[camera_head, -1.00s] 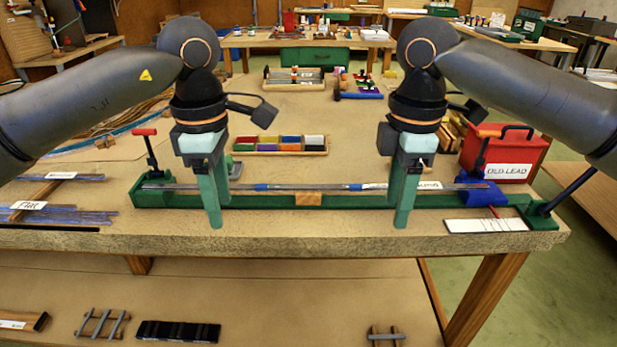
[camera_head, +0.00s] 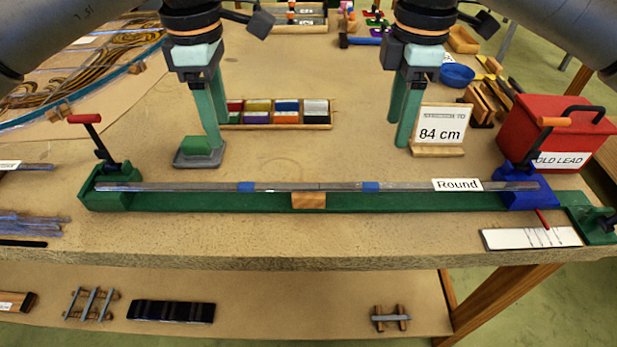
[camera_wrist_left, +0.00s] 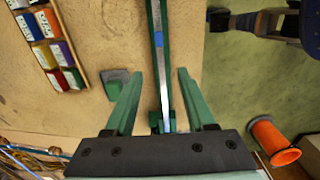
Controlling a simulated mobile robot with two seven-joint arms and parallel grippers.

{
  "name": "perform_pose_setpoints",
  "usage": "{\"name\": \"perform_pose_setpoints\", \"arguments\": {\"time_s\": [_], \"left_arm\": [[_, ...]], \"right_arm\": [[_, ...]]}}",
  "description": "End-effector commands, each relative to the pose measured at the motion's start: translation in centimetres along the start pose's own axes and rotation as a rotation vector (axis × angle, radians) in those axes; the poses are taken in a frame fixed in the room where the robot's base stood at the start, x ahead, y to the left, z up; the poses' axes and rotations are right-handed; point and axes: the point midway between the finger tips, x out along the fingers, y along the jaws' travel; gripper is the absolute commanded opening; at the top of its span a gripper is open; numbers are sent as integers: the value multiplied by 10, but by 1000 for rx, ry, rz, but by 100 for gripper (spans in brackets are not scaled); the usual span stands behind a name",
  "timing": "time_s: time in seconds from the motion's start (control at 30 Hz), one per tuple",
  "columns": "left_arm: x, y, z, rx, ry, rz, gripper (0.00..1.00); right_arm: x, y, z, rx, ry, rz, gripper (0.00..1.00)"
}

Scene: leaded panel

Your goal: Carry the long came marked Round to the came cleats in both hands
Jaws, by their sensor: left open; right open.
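The long grey came (camera_head: 300,187) carries a white Round label (camera_head: 457,185) and two blue bands. It lies straight along the green bench fixture (camera_head: 200,203), its ends at the red-handled clamp on the left and the blue block (camera_head: 528,192) on the right. My left gripper (camera_head: 214,143) and right gripper (camera_head: 404,143) point down, open and empty; in the head view their tips show above the came's line. In the left wrist view the came runs between my left gripper's open fingers (camera_wrist_left: 157,78), apart from both. I cannot surely identify the came cleats.
An 84 cm card (camera_head: 441,125) stands behind the fixture, with a red OLD LEAD box (camera_head: 550,135) to its right. A sorting tray (camera_head: 277,124) and a green-topped block (camera_head: 200,150) are behind. Small wooden racks (camera_head: 92,304) (camera_head: 390,318) lie on the lower level.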

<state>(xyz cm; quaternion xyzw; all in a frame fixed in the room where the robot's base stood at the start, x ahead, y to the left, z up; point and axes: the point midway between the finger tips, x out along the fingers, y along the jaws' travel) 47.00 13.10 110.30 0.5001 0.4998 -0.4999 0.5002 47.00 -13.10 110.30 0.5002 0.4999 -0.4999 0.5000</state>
Motion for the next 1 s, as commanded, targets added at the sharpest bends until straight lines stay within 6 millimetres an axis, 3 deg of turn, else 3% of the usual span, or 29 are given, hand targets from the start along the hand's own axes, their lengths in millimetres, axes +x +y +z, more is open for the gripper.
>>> {"name": "perform_pose_setpoints", "arguments": {"time_s": [0.27,0.7,1.0], "left_arm": [[10,0,-1,-1,2,-2,55],[90,0,-1,-2,1,-3,55],[122,0,0,-1,0,-1,55]], "right_arm": [[10,0,0,0,-1,-1,55],[89,0,0,0,-1,-2,55],[122,0,0,-1,-1,0,55]]}}
